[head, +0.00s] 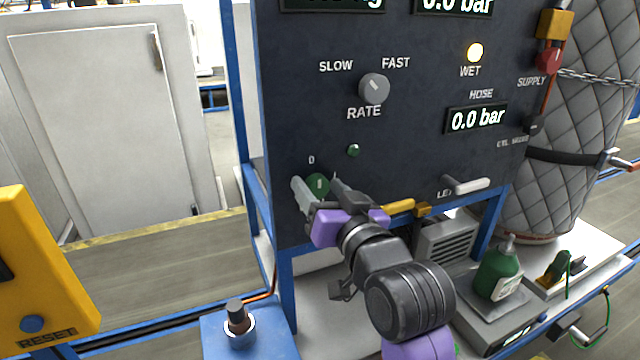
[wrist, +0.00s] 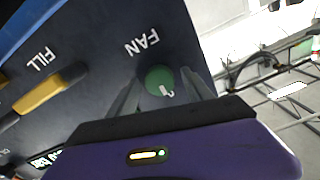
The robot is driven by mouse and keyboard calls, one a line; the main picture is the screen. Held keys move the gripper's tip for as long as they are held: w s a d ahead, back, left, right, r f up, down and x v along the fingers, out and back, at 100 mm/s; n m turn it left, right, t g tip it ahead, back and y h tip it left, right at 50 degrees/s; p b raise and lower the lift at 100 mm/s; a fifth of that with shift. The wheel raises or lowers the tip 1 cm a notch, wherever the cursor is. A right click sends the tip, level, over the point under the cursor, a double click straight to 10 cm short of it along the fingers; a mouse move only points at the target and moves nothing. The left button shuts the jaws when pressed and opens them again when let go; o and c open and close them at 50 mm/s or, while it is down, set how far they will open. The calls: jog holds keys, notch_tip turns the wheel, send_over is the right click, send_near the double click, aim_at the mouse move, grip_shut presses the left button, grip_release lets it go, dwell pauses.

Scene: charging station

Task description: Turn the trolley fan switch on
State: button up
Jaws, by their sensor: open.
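The fan switch is a round green knob (head: 318,187) with a pale mark, low on the left of the dark control panel. A "0" label shows above it to the left. In the wrist view the knob (wrist: 158,79) sits beside the word FAN, its pale mark toward the lower right. My gripper (head: 317,181) is open in front of the panel, one finger on each side of the knob. The wrist view also shows the knob between the fingers (wrist: 159,84); I cannot tell whether they touch it. Part of the panel beside the knob is hidden by my gripper.
A yellow lever (head: 398,206) and a white lever (head: 472,186) stick out right of my gripper. The grey rate knob (head: 374,88) and a small green lamp (head: 353,150) are above. A blue frame post (head: 244,100) borders the panel's left. A green bottle (head: 498,270) stands lower right.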

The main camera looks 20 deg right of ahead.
jog(key=shift+w, duration=0.15)
grip_shut()
